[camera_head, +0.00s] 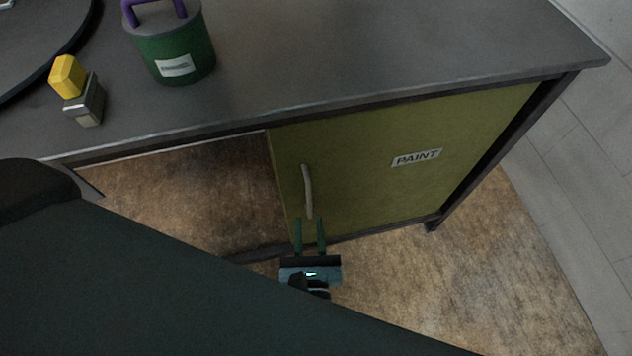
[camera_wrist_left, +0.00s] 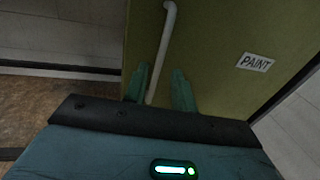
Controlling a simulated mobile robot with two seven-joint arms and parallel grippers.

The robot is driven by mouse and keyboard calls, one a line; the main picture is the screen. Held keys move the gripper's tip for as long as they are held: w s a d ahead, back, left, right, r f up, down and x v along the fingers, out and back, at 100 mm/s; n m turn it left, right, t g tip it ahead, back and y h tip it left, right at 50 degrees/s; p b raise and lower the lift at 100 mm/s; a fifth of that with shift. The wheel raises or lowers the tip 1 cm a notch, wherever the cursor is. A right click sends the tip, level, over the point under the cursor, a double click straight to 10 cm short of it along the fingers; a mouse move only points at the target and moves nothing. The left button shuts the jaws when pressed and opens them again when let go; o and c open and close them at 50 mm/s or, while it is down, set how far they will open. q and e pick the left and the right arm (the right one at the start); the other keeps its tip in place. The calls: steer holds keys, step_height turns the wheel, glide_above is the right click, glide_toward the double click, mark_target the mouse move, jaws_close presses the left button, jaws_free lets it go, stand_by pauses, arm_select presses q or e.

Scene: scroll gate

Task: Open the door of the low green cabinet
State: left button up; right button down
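The low green cabinet's door (camera_head: 370,170) is shut, with a white PAINT label (camera_head: 417,158) on it. Its pale vertical bar handle (camera_head: 307,190) is near the door's left edge. My left gripper (camera_head: 310,222) is at the lower end of the handle, fingers apart. In the left wrist view the handle (camera_wrist_left: 166,40) runs down between the two green fingertips (camera_wrist_left: 160,82), nearer the left finger; I cannot tell whether it touches. The PAINT label also shows there (camera_wrist_left: 255,62). My right gripper is not in view.
A dark grey worktop (camera_head: 330,50) lies above the cabinet. On it stand a green can with a purple handle (camera_head: 175,45) and a yellow-topped small grey block (camera_head: 82,95). An open space is left of the door. Brown floor (camera_head: 450,280) in front is clear.

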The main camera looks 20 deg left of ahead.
mark_target(309, 198)
arm_select(q)
steer(key=x, duration=0.6)
steer(key=shift+w+r, duration=0.25)
steer(key=shift+w, duration=0.1)
steer(key=shift+w+a, duration=0.25)
steer(key=shift+w, duration=0.25)
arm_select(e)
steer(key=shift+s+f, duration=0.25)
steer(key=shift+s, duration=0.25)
arm_select(q)
jaws_close()
